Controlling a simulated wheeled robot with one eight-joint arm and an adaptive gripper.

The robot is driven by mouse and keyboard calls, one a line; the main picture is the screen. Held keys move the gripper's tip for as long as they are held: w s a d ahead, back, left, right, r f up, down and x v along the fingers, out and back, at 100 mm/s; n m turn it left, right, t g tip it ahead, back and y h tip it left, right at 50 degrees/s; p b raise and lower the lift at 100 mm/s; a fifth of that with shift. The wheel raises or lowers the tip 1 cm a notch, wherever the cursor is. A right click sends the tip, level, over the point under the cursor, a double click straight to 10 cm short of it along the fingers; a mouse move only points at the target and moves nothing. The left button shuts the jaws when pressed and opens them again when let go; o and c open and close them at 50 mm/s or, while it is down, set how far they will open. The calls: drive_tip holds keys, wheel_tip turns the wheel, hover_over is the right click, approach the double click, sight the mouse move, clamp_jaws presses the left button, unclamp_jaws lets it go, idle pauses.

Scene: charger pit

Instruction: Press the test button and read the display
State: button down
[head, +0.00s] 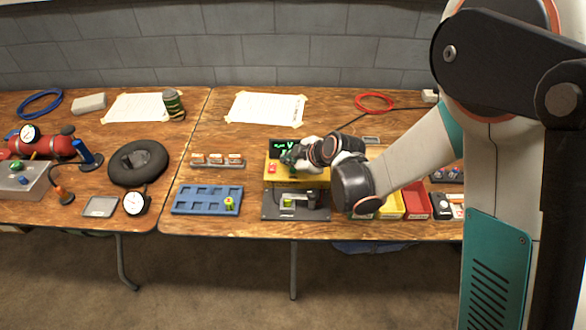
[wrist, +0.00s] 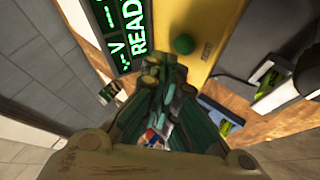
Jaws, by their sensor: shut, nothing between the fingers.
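The yellow tester (head: 312,178) stands at the front of the right-hand table, with a black display (head: 287,146) on its back edge. In the wrist view the display (wrist: 122,35) shows green text: dashes, a "V" and "READY". A round green button (wrist: 183,43) sits on the yellow panel (wrist: 208,20). My gripper (wrist: 166,75) is shut and empty, its fingertips just beside the button; I cannot tell whether they touch the panel. In the head view my gripper (head: 291,158) is over the tester and hides the button. A grey cradle (head: 268,208) is in front, with a green-marked thing in it.
A blue tray (head: 190,200) with one small cell stands left of the tester. A rack of small cells (head: 216,160) is behind the tray. Yellow and red bins (head: 416,203) stand to the right, below my arm. A taped paper sheet (head: 265,108) lies behind.

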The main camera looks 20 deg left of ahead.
sight(291, 171)
drive_tip(key=shift+f, duration=0.15)
drive_tip(key=shift+f+b, duration=0.3)
drive_tip(key=shift+b, duration=0.2)
drive_tip(key=shift+f, duration=0.35)
idle(0.7)
drive_tip(key=shift+r, duration=0.15)
drive_tip(key=shift+r+p, duration=0.4)
drive_tip(key=shift+r, duration=0.25)
drive_tip(key=shift+r+p, duration=1.6)
drive_tip(key=shift+r, duration=0.95)
